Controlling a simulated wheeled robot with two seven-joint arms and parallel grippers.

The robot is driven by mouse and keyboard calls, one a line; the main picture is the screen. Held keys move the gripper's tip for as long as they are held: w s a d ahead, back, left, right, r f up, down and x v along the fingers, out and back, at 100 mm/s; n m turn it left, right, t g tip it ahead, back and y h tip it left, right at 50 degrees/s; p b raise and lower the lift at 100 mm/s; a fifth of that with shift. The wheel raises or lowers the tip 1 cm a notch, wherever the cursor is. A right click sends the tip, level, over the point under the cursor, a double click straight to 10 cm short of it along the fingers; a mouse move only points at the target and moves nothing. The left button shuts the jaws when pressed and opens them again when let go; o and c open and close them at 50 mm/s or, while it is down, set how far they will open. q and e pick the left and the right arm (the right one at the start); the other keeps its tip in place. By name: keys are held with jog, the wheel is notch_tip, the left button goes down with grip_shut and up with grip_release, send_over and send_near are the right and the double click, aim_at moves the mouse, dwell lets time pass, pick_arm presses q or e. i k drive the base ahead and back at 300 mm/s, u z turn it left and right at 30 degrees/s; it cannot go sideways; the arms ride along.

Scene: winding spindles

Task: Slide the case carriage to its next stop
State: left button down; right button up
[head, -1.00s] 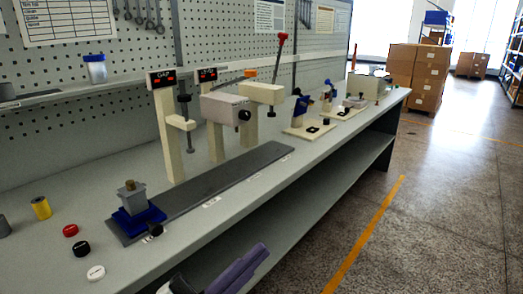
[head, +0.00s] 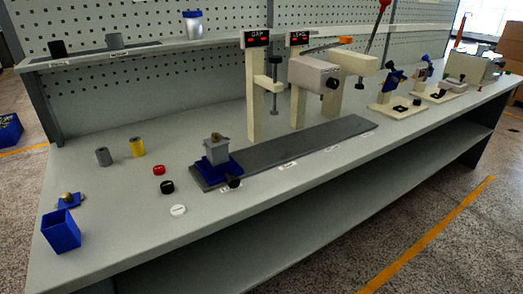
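The case carriage is a blue block (head: 222,171) at the left end of a dark grey track (head: 300,149) on the bench. A grey case (head: 217,151) with a brass-coloured top stands upright in it, and a black knob (head: 233,182) sits on its front side. Along the track stand a cream post with a GAP display (head: 256,40), a post with a second display (head: 299,39), and a press with a red-tipped lever (head: 378,30). Labels lie along the track's front edge. Neither of my grippers shows in the head view now.
Grey (head: 103,157) and yellow (head: 136,147) cylinders, red (head: 159,170), black (head: 167,187) and white (head: 178,210) caps and a blue open box (head: 61,231) lie left of the carriage. More fixtures (head: 386,98) stand to the right. The track right of the carriage looks clear.

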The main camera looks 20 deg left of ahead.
aim_at(229, 171)
jog(key=k, duration=1.3)
jog(key=z, duration=0.55)
jog(key=i, duration=1.45)
jog(key=u, duration=0.55)
